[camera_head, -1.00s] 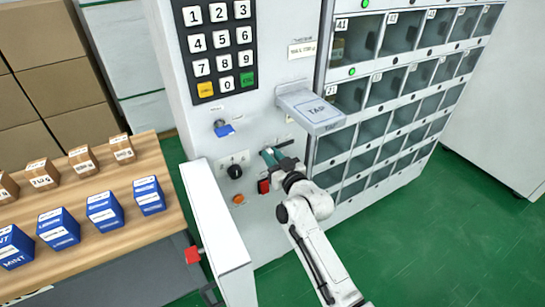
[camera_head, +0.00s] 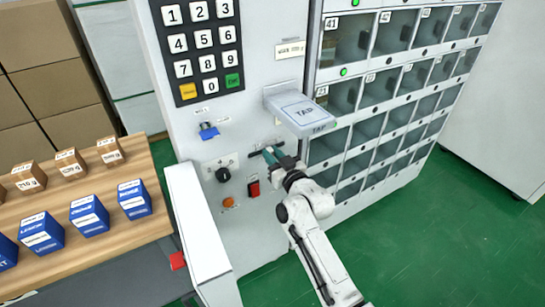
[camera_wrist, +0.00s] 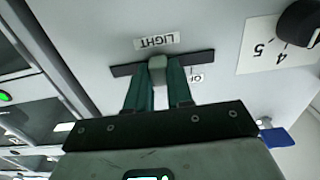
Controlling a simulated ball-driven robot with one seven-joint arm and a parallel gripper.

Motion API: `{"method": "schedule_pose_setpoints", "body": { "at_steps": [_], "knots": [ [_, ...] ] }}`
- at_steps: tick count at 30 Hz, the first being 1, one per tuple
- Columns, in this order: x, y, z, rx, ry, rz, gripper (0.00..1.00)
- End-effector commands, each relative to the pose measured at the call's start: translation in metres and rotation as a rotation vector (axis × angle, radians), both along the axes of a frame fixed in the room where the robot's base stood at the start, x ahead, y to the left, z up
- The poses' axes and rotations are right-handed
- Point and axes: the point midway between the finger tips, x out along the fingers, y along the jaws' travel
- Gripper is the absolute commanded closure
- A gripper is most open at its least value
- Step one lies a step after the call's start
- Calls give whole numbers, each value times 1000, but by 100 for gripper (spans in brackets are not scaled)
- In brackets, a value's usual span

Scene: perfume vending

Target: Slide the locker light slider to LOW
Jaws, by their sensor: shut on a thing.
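The light slider is a dark slot (camera_wrist: 204,56) on the white panel, below a label reading LIGHT upside down in the wrist view. Its grey knob (camera_wrist: 157,68) stands near the slot's middle. My gripper (camera_wrist: 157,82) is shut on this knob, one green finger on each side. A small label (camera_wrist: 196,78), partly hidden by a finger, seems to show letters like LO. In the head view my gripper (camera_head: 272,156) is at the panel and covers most of the slider.
A red switch (camera_head: 254,188) and a black dial (camera_head: 223,174) sit left of my gripper. The TAP shelf (camera_head: 301,112) juts out just above it. Glass-fronted lockers (camera_head: 375,130) stand to the right. A blue lever (camera_head: 208,131) is up left.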

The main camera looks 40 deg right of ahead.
Motion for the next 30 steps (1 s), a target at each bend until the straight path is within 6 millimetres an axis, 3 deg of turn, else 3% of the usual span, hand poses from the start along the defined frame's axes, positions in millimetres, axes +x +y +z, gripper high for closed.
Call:
{"method": "schedule_pose_setpoints", "body": {
  "at_steps": [5,6,13,23,30],
  "knots": [
    [0,1,0,0,-1,1,100],
    [0,1,0,0,-1,1,75],
    [0,1,0,0,0,1,53],
    [-5,2,-1,1,1,1,53],
    [-41,13,-3,2,1,1,53]
  ]
}}
